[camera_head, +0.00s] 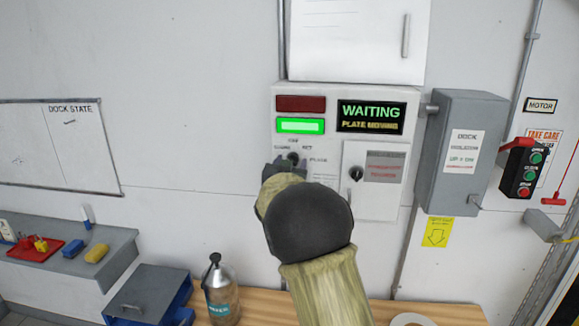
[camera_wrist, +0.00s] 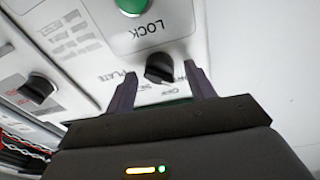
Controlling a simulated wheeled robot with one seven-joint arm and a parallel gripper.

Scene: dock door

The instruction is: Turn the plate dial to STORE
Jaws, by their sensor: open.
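The plate dial (camera_head: 294,158) is a small black knob on the grey control panel (camera_head: 402,204), with small labels around it too blurred to read surely. In the wrist view the dial (camera_wrist: 160,69) sits between my two fingertips, with the word PLATE beside it. My gripper (camera_head: 286,166) is open, with one finger on each side of the dial; it also shows in the wrist view (camera_wrist: 159,76). I cannot tell whether either finger touches the knob. Which label the dial points to is unclear.
The panel display (camera_head: 371,117) reads WAITING and PLATE MOVING. A green lamp (camera_head: 301,126) is lit below a dark red one (camera_head: 301,104). A second black knob (camera_head: 356,174) is to the right.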

